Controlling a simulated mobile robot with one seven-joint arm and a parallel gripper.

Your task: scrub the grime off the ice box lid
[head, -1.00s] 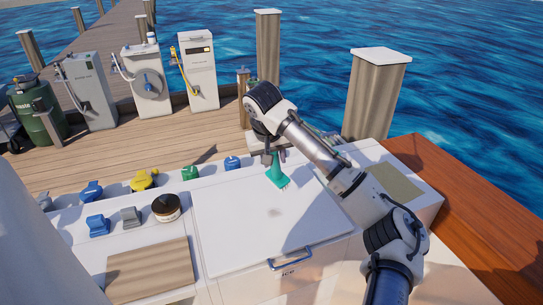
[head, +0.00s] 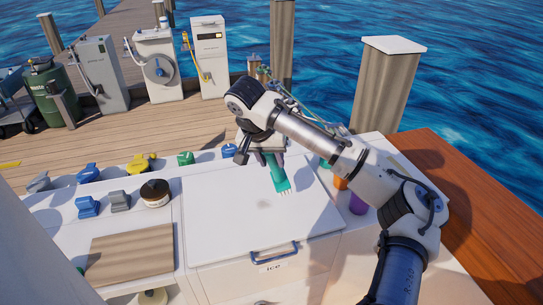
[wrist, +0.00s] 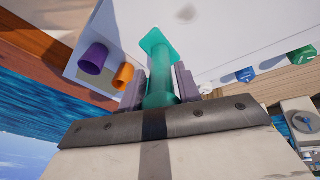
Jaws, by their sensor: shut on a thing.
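The ice box lid (head: 225,225) is a white panel with a blue handle (head: 275,257) at its front edge, above the word ICE. A faint grey grime smudge (head: 264,205) shows on the lid. My gripper (head: 268,152) is shut on a teal scrub brush (head: 277,173) over the lid's far right part. The brush tilts, with its pale bristles pointing down towards the lid. I cannot tell whether they touch. In the wrist view, the fingers sit on both sides of the brush handle (wrist: 160,72).
A purple cup (head: 357,204) and an orange cup (head: 341,183) stand right of the lid. A dark-lidded round jar (head: 155,193) and several coloured fittings line the left and back. A tan pad (head: 130,254) lies front left. The lid's front is clear.

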